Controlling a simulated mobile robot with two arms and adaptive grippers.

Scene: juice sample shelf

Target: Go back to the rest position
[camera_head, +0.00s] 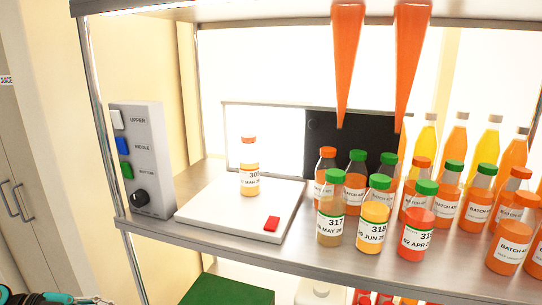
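Part of what looks like my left arm or gripper, black and teal (50,298), shows at the bottom left corner. It is cut off by the frame edge and its fingers cannot be made out. It is in front of and below the shelf, apart from the bottles. My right gripper is not in view. A bottle with an orange cap and a label reading 305 (249,168) stands upright on a white scale-like plate (205,212) with a red button (272,223). No gripper touches it.
Several capped juice bottles stand on the shelf's right, including 317 (331,214), 318 (374,216) and a red one (418,222). A switch panel (140,160) is at the left post. Two orange tapered shapes (346,60) hang from above. A green box (228,290) sits below.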

